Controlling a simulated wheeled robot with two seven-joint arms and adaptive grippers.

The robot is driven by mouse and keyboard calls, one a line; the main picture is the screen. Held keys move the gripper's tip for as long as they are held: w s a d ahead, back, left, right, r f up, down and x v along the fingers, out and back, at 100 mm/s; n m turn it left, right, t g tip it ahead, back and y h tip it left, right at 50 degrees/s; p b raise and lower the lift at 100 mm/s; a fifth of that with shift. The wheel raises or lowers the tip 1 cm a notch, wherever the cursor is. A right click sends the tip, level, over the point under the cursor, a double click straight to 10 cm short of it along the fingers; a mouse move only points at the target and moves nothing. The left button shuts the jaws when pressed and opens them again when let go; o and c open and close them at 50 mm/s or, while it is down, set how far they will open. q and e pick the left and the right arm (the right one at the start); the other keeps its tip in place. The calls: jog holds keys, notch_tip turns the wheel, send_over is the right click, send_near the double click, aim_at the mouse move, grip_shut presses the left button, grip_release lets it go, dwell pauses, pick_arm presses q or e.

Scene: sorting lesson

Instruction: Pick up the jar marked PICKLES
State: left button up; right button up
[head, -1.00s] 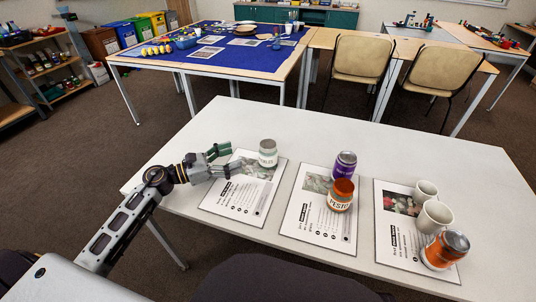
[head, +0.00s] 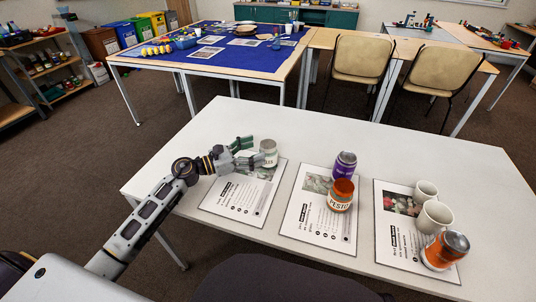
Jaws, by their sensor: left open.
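A pale jar with a grey lid and a green-lettered label (head: 269,152) stands upright at the top of the left sheet. Only the end of its lettering shows, and it fits PICKLES. My left gripper (head: 253,151) is open, its fingers pointing right at the jar. The fingertips are at the jar's left side and overlap it in the picture; I cannot tell whether they touch it. My right gripper is not in view.
The white table (head: 330,135) holds three printed sheets. A purple jar (head: 344,164) and an orange PESTO jar (head: 341,195) stand on the middle sheet. White mugs (head: 434,216) and an orange jar (head: 445,250) are on the right sheet. The far edge is clear.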

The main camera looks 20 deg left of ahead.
aim_at(268, 144)
pick_arm(q)
jog(key=shift+w+d, duration=0.25)
dwell(0.3)
jog(key=shift+r+x, duration=0.15)
jog(key=shift+x, duration=0.65)
jog(key=shift+r+x, duration=0.1)
jog(key=shift+x, duration=1.55)
jog(key=shift+w, duration=0.1)
jog(key=shift+f, duration=0.1)
jog(key=c, duration=1.2)
